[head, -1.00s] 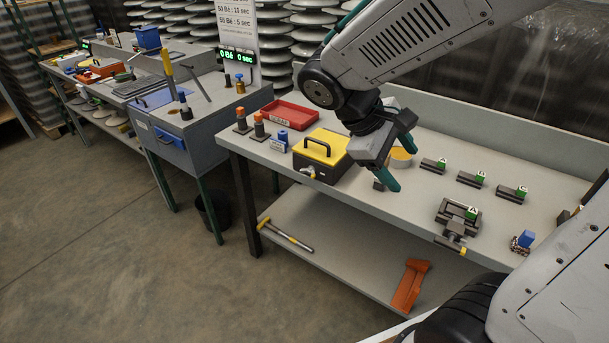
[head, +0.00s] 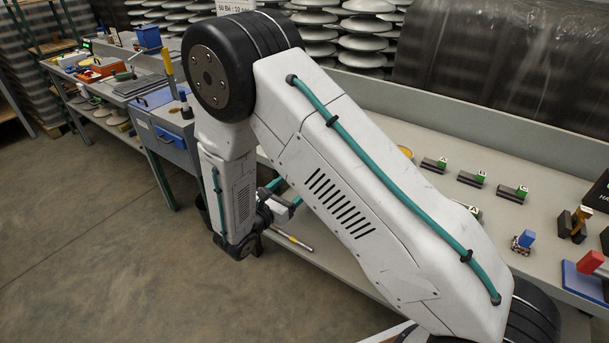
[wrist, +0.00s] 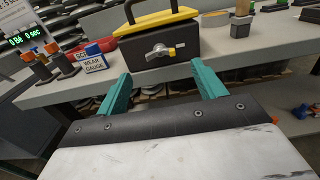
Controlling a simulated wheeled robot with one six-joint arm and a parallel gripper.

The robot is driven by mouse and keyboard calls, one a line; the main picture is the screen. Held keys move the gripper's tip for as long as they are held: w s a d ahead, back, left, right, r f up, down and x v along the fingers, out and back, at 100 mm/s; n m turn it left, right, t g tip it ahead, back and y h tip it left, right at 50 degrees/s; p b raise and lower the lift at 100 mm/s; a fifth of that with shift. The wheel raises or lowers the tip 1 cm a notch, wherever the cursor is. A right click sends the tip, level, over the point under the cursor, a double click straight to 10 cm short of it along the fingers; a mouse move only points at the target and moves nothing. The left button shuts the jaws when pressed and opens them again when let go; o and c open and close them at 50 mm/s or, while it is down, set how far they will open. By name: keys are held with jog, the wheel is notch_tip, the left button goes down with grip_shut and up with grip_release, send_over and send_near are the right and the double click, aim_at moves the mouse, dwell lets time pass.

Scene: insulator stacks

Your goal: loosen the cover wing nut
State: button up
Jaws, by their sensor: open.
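The cover wing nut (wrist: 160,50) is silver with a yellow tip on one wing. It sits on the front face of a dark box (wrist: 133,52) with a yellow lid (wrist: 150,19) and a black handle, near the bench's front edge in the wrist view. My gripper (wrist: 160,82) is open and empty. Its two teal fingers point toward the box, one on each side of the nut in the picture, apart from it. In the head view my arm hides the box and the nut, and my gripper (head: 277,190) shows partly behind an arm link.
A blue and white wear gauge block (wrist: 92,63) and orange-topped posts (wrist: 60,60) stand left of the box, with a red tray (wrist: 97,47) behind. A grey block with a wooden top (wrist: 241,22) stands to the right. A hammer (head: 293,240) lies on the lower shelf.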

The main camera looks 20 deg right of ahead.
jog(key=x, duration=0.7)
jog(key=shift+w+d, duration=0.2)
jog(key=shift+d, duration=0.05)
jog(key=shift+f, duration=0.1)
jog(key=c, duration=1)
